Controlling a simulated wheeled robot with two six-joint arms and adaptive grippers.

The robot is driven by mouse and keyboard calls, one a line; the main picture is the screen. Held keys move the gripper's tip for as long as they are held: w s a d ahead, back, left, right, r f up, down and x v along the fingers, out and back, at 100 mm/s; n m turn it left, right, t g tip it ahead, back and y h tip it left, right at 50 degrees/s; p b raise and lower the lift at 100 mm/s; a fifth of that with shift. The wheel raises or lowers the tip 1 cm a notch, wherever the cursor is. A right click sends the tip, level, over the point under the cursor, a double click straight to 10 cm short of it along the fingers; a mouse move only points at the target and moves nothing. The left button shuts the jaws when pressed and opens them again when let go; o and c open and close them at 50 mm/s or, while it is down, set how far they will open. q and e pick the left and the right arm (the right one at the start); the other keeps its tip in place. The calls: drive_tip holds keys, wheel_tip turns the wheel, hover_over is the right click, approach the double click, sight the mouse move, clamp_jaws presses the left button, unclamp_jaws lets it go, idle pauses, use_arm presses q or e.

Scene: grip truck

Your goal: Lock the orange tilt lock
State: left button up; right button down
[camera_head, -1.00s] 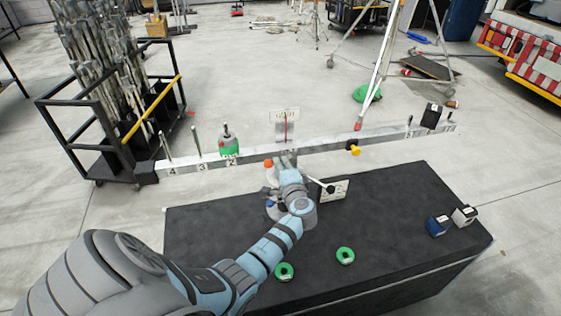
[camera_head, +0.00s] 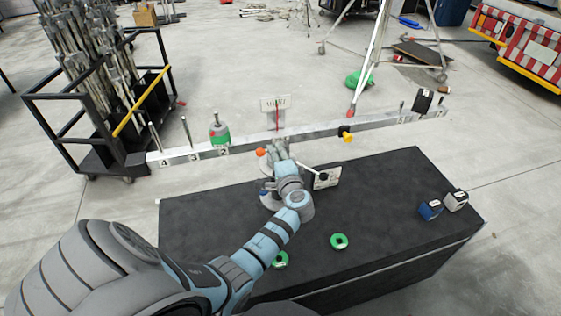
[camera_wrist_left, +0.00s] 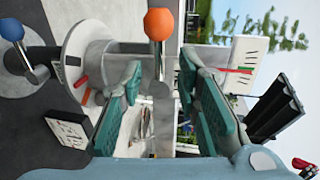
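The orange tilt lock, a round orange knob (camera_head: 261,152) on a lever, sits below the balance beam (camera_head: 310,133), left of the stand's middle. In the left wrist view the orange knob (camera_wrist_left: 158,24) tops a metal stem that runs down between my fingers. My left gripper (camera_head: 279,150) is right beside the knob in the head view. In the left wrist view my left gripper (camera_wrist_left: 163,68) is open, one teal finger on each side of the stem. I cannot tell whether either finger touches it. The arm hides part of the stand. My right gripper is not in view.
A blue knob (camera_wrist_left: 12,28) stands near the stand's base. A yellow knob (camera_head: 347,137) hangs on the beam. The beam carries a green weight (camera_head: 219,131) and a black one (camera_head: 423,102). Green rings (camera_head: 339,241) and two small boxes (camera_head: 430,209) lie on the black table (camera_head: 385,190).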

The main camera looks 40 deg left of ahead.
use_arm(q)
drive_tip(key=v, duration=1)
drive_tip(key=shift+r, duration=0.1)
